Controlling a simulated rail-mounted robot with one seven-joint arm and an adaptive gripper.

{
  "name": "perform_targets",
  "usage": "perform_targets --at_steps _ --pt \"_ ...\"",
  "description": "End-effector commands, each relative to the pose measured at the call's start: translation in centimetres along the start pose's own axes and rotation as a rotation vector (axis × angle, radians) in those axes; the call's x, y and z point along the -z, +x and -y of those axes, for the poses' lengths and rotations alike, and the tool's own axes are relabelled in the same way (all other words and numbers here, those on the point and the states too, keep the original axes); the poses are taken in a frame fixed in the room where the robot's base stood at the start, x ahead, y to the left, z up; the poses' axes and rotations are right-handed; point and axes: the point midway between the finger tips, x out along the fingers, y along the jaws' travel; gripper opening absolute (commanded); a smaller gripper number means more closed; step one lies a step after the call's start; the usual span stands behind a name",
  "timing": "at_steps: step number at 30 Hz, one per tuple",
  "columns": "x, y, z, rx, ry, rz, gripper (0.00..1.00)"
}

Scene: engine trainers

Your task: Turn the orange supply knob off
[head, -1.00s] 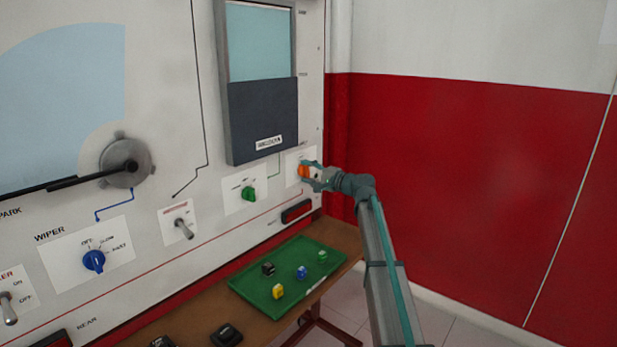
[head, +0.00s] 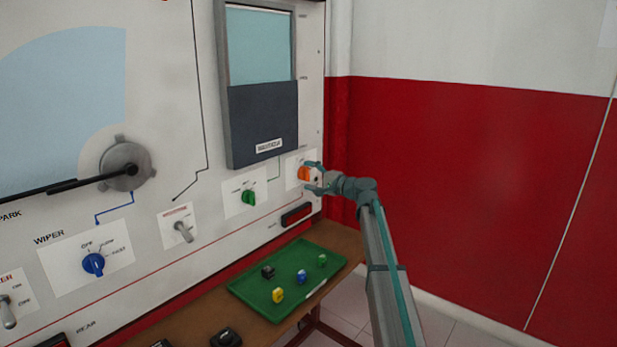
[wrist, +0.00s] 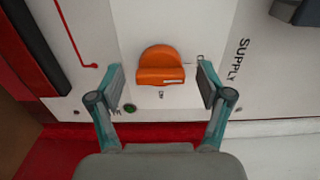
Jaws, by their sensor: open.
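The orange supply knob (head: 304,174) is on a white plate at the right end of the panel. In the wrist view the knob (wrist: 161,66) sits centred ahead of my fingers, with a pale mark on its lower face. The word SUPPLY is printed to its right. My gripper (head: 314,178) is close in front of the knob in the head view. In the wrist view my gripper (wrist: 160,85) is open, with one finger on each side of the knob and gaps between. The knob's position labels are not readable.
A green knob (head: 249,198) and a toggle switch (head: 183,231) are on the panel to the left. A green tray (head: 250,283) with several small coloured pieces lies on the brown ledge below. A red and white wall (head: 470,180) stands to the right.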

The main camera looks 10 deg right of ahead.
Motion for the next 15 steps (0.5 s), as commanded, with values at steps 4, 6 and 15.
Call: perform_targets --at_steps 4,6,15 --pt "-0.1 -2.3 0.0 0.000 0.000 -0.002 0.78" --pt "-0.2 -3.6 0.0 0.000 0.000 -0.002 0.78" --pt "-0.2 -9.1 -0.1 -0.001 -0.001 -0.001 0.78"
